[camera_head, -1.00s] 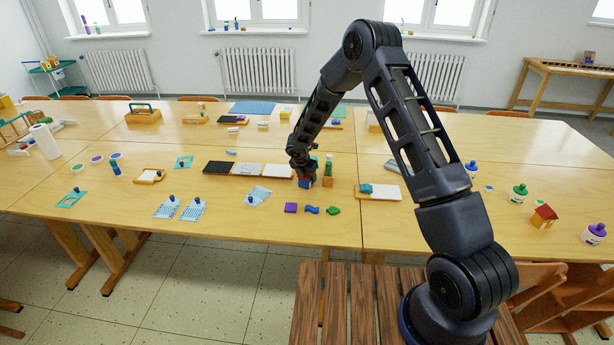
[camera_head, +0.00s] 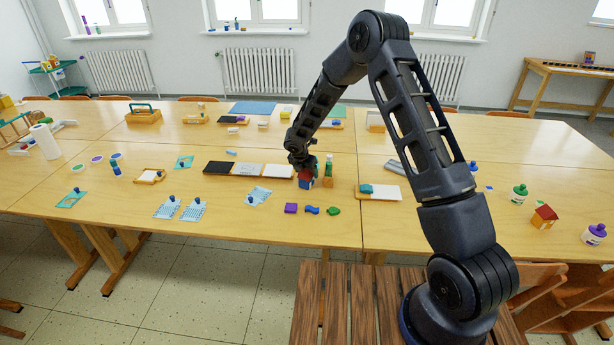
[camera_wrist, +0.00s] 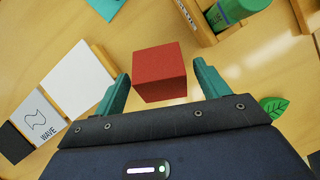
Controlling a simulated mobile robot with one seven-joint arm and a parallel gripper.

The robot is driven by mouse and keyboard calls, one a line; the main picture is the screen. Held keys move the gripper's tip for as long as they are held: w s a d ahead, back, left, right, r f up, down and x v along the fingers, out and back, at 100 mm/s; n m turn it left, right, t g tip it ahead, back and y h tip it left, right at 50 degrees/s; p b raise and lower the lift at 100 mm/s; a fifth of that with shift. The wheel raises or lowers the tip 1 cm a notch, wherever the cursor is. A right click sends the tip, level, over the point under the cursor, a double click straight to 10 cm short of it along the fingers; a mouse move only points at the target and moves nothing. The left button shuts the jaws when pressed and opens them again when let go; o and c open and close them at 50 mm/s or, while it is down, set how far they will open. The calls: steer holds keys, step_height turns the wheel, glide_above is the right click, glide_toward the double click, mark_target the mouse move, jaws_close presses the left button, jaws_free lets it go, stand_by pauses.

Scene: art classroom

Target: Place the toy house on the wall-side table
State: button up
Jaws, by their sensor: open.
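A small blue toy house with a red roof (camera_head: 306,178) stands on the big table in the head view, just under my gripper (camera_head: 301,160). In the wrist view its red top (camera_wrist: 160,73) shows between the two teal fingers of my gripper (camera_wrist: 160,86). The fingers are apart, with a gap on each side of it. A second toy house, yellow with a red roof (camera_head: 544,216), stands at the table's right. A narrow wooden table (camera_head: 560,70) stands by the wall at the back right, with a long tray and a small blue item on it.
The big wooden table (camera_head: 250,225) is crowded. A green-topped bottle (camera_head: 328,168) stands close right of the blue house. Dark and white panels (camera_head: 249,169) lie to its left, and purple, blue and green pieces (camera_head: 312,210) lie in front.

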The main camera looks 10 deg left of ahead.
steer(key=v, duration=0.9)
steer(key=s+d+r+m, duration=0.3)
steer(key=d+r+m, duration=0.2)
steer(key=d+r, duration=0.35)
steer(key=s+d+r+m+h, duration=0.1)
steer(key=s+d+r+m, duration=0.3)
steer(key=d+r, duration=0.45)
steer(key=s+d+r+m, duration=0.2)
steer(key=d+r+m, duration=0.4)
steer(key=d+r, duration=0.25)
steer(key=s+d+r+m, duration=0.3)
steer(key=s+d+m, duration=0.1)
steer(key=s+d, duration=0.15)
steer(key=s+d+r+m, duration=0.3)
steer(key=s+d, duration=0.2)
steer(key=s, duration=0.2)
steer(key=s+d+m+y, duration=0.2)
steer(key=s+d+m, duration=0.3)
steer(key=s+m, duration=0.4)
steer(key=s, duration=0.6)
steer(key=shift+s+t+y, duration=0.15)
steer(key=shift+t+y, duration=0.15)
steer(key=shift+o, duration=0.5)
steer(key=shift+r, duration=0.1)
